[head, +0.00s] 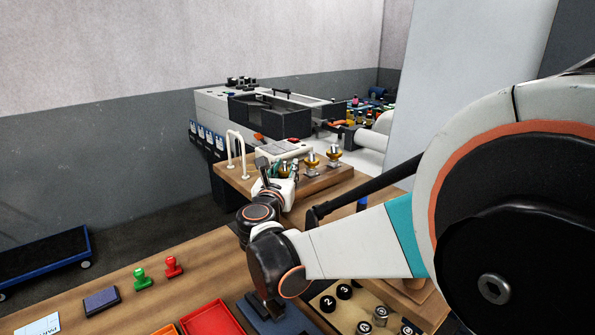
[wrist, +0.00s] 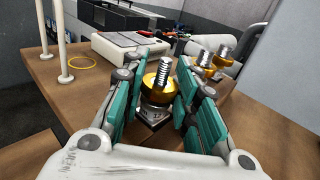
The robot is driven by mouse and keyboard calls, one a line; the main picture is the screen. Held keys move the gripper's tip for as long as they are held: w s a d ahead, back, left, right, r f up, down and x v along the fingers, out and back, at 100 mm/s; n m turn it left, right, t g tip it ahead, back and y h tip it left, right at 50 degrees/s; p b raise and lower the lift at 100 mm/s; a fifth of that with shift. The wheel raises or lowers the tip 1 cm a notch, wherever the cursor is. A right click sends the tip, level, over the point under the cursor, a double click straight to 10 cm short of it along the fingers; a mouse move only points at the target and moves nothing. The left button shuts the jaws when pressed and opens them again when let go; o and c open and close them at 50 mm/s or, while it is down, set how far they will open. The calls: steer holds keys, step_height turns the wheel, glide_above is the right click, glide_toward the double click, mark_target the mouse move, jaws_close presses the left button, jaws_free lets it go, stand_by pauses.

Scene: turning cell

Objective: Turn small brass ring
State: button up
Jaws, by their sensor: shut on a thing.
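A brass ring (wrist: 158,90) sits around an upright threaded steel stud on a dark square base. My gripper (wrist: 159,98) has its teal-padded fingers on both sides of this ring and is shut on it. The ring is still on its stud. In the head view my gripper (head: 282,172) is at the wooden bench, and its own wrist partly hides the held ring. Two more brass rings on threaded studs (wrist: 206,62) stand behind to the right; they also show in the head view (head: 311,161).
Two white posts (wrist: 59,40) stand at the left of the bench, near a thin yellow loop (wrist: 82,62) lying flat. A pale panel box (wrist: 128,46) is behind the held ring. Stamps (head: 173,267) and a red tray (head: 211,319) lie on the nearer table.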

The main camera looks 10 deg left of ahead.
steer(key=shift+c, duration=1.1)
steer(key=shift+m+h, duration=0.5)
steer(key=shift+h, duration=0.3)
steer(key=m+h, duration=0.2)
steer(key=h, duration=0.1)
steer(key=shift+a+g, duration=0.1)
steer(key=shift+g, duration=0.3)
steer(key=shift+m+g+h+p, duration=0.2)
steer(key=shift+m+g+h, duration=0.8)
steer(key=shift+h, duration=0.6)
steer(key=shift+m+g+h+p, duration=0.2)
steer(key=shift+m+g+h, duration=0.5)
steer(key=shift+m+h, duration=0.75)
steer(key=shift+h, duration=0.35)
steer(key=o, duration=1.1)
